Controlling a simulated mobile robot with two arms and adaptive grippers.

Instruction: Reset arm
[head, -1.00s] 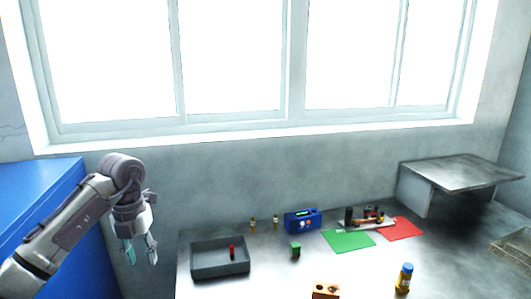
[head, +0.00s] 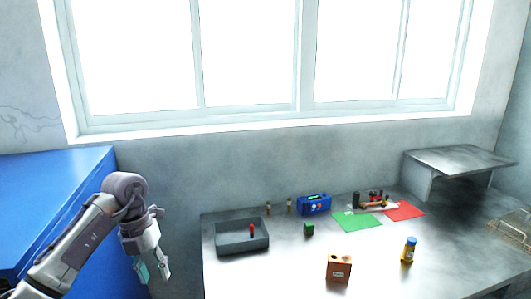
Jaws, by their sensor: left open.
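My left gripper (head: 153,271) hangs at the lower left of the head view, fingers pointing down. It is open and empty, in front of the blue cabinet and left of the table (head: 290,260). It touches nothing that I can see. My right gripper is not in view.
The table holds a grey tray (head: 222,248) with a red object (head: 251,231) in it, a green cube (head: 309,229), a blue box (head: 314,204), a wooden block (head: 339,268), a yellow bottle (head: 409,250), and green (head: 357,223) and red (head: 408,211) mats. A blue cabinet (head: 60,200) stands left.

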